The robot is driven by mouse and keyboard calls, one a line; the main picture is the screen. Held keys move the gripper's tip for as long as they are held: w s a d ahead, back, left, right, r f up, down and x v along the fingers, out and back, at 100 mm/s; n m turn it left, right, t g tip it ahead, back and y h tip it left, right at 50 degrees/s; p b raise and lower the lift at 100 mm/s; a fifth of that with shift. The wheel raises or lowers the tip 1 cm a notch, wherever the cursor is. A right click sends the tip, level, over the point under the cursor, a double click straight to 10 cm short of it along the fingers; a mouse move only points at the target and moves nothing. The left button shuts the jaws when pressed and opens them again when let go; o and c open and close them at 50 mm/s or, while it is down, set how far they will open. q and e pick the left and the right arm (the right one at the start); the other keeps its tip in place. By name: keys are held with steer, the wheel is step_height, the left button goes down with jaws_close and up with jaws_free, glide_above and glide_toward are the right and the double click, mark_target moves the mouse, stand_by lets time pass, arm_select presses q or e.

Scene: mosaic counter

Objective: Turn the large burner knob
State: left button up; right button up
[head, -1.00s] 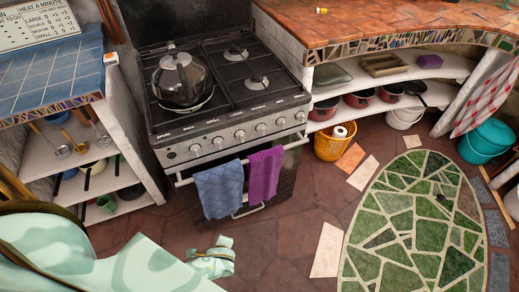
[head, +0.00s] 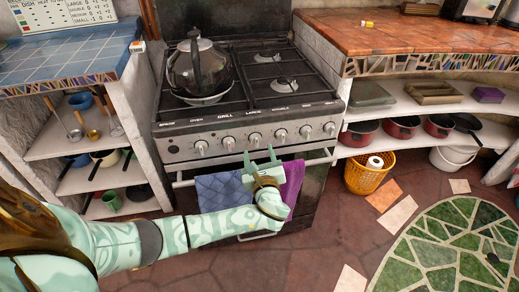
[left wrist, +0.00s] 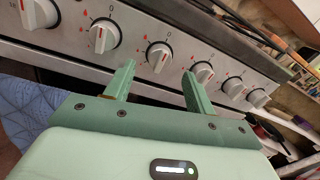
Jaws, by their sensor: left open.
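The large burner knob (head: 256,139) is a pale round knob on the stove's front panel, third from the left in the row, under the label LARGE. In the left wrist view the knob (left wrist: 159,56) shows ahead of and between my fingertips, with red marks around it. My left gripper (head: 259,153) is open and empty, just below and in front of the knob. Its two green fingers (left wrist: 158,72) point at the panel in the left wrist view. The knob looks clear of the fingers. My right gripper is not in view.
Similar knobs sit close on both sides, the grill knob (head: 229,143) to the left. A blue towel (head: 218,190) and a purple towel (head: 293,180) hang on the oven rail below. A kettle (head: 197,70) stands on the stove's left burner. The counter (head: 400,35) is at the right.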

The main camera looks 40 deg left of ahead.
mark_target(257, 144)
arm_select(q)
steer(key=x, duration=0.3)
steer(key=shift+f+b, duration=0.2)
steer(key=shift+b, duration=0.2)
steer(key=shift+w+a+r, duration=0.15)
steer(key=shift+w+a, duration=0.3)
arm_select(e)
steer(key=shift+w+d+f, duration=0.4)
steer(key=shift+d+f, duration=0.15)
arm_select(q)
steer(key=c, duration=1)
